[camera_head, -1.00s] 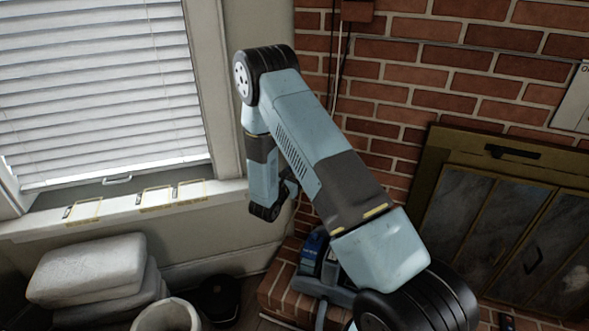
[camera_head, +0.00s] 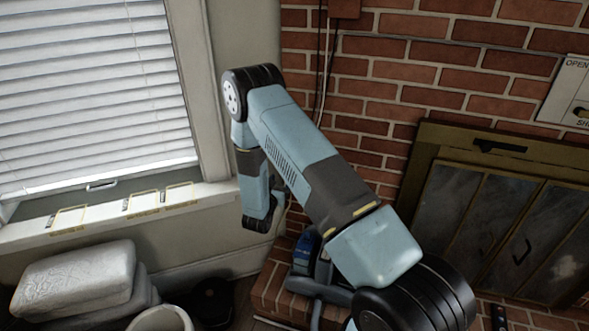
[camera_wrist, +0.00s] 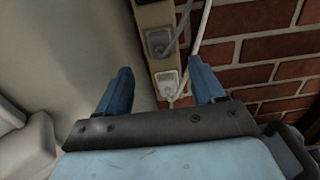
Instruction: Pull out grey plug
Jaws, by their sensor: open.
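A grey plug (camera_wrist: 159,43) sits in the upper part of a beige outlet strip (camera_wrist: 152,15) on the wall in the wrist view, with a dark cord by it. A paler, whitish plug (camera_wrist: 168,83) sits below it with a white cord. My gripper (camera_wrist: 161,67) is open, its two blue fingers spread left and right of the strip in the picture. Nothing is between them in their grasp; their distance from the wall is hard to judge.
The brick wall (camera_head: 440,75) is close on the right, with a fireplace (camera_head: 470,215) beyond. A window sill (camera_head: 110,212), stacked white bags (camera_head: 75,280) and a pale bin (camera_head: 160,320) are at left. A blue object (camera_head: 305,250) is on the brick hearth.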

